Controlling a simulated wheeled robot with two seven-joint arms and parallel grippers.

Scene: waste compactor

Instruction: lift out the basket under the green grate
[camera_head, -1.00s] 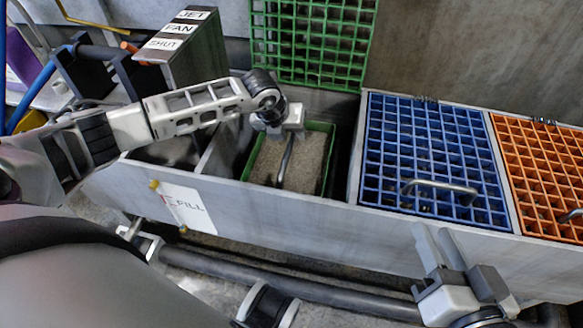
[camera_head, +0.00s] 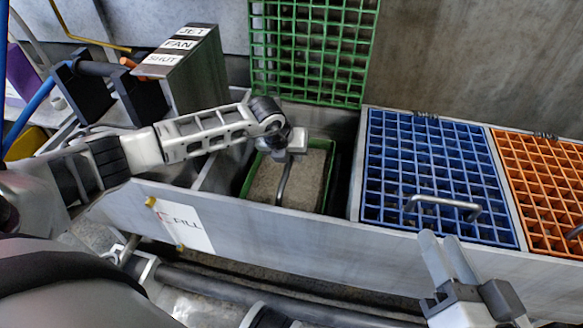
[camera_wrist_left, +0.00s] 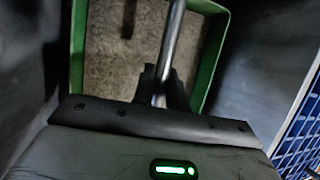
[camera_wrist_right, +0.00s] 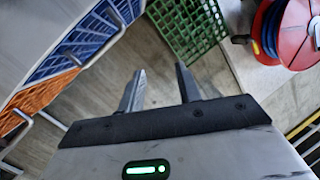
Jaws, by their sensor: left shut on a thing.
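The basket (camera_head: 331,165) has a green rim and a grey-brown fill, and sits in the open bay of the metal trough. Its metal bar handle (camera_head: 285,182) stands up over the fill. My left gripper (camera_head: 290,152) is shut on this handle. In the left wrist view the handle (camera_wrist_left: 172,40) runs between the fingers, with the green basket rim (camera_wrist_left: 214,50) around the fill. The basket's lower part is hidden in the bay. The green grate (camera_head: 310,50) stands raised behind the bay. My right gripper (camera_head: 450,262) is open and empty in front of the trough.
A blue grate (camera_head: 425,175) and an orange grate (camera_head: 545,190), both with handles, cover the bays to the right. A box labelled JET, FAN, SHUT (camera_head: 188,65) stands at the left. A pipe (camera_head: 270,295) runs low along the trough front.

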